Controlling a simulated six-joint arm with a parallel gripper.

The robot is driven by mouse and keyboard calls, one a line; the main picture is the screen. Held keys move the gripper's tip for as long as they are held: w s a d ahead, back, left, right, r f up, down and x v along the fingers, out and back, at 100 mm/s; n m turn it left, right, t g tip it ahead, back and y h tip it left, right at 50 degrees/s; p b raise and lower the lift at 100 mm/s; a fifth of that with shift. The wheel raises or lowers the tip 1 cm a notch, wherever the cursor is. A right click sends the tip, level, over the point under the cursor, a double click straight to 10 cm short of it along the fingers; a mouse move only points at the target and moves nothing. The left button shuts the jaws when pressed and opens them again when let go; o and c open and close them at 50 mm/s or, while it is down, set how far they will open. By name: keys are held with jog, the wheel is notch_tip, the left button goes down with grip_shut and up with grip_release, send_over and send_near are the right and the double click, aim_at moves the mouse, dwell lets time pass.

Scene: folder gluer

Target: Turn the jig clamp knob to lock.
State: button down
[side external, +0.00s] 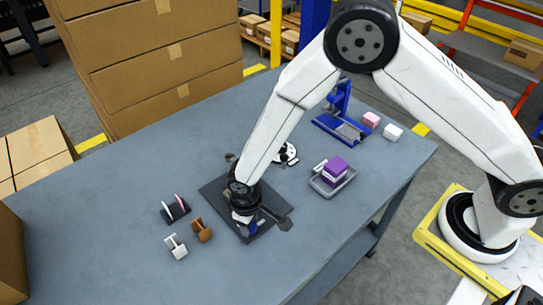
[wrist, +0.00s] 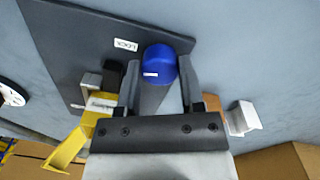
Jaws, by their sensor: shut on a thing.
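The jig clamp knob (wrist: 163,62) is a round blue knob with a short white mark on its left part. It stands on the dark jig plate (wrist: 75,40), which also shows in the side view (side external: 215,190). A white LOCK label (wrist: 125,44) lies up and left of the knob, and the white mark does not point at it. My gripper (wrist: 159,72) is shut on the knob, one finger on each side. In the side view my gripper (side external: 244,215) points down over the plate and hides most of the knob.
A yellow part (wrist: 70,146) and a metal-and-black fitting (wrist: 105,84) are close left of my gripper. Brown (side external: 201,230), white (side external: 176,246) and dark (side external: 175,209) small parts lie left of the plate. A grey tray (side external: 332,184) with a purple block (side external: 335,168) stands right.

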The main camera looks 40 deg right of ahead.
jog(key=shift+m, duration=1.5)
jog(key=shift+c, duration=1.1)
grip_release()
jog(key=shift+r, duration=0.15)
jog(key=shift+a+r, duration=0.15)
jog(key=shift+r, duration=3.65)
